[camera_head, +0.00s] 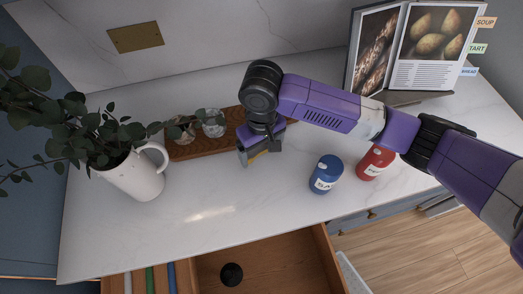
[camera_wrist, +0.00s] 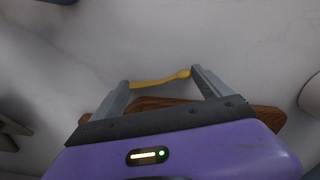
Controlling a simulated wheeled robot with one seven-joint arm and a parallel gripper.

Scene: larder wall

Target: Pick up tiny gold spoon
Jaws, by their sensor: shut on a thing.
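The tiny gold spoon (camera_wrist: 160,81) spans the gap between the two fingertips of my gripper (camera_wrist: 160,84) in the wrist view, touching both. The fingers are apart by the spoon's length and are shut on it. In the head view my gripper (camera_head: 256,157) points down just in front of the wooden board, over the white counter. A small bit of gold shows at its tips there, mostly hidden by the fingers. I cannot tell how far the spoon is above the counter.
A wooden board (camera_head: 205,149) with glass jars (camera_head: 213,122) lies behind my gripper. A white jug (camera_head: 138,178) with leaves stands left. A blue tin (camera_head: 326,174) and red tin (camera_head: 374,163) stand right. An open drawer (camera_head: 318,262) is below the front edge. A cookbook stands behind.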

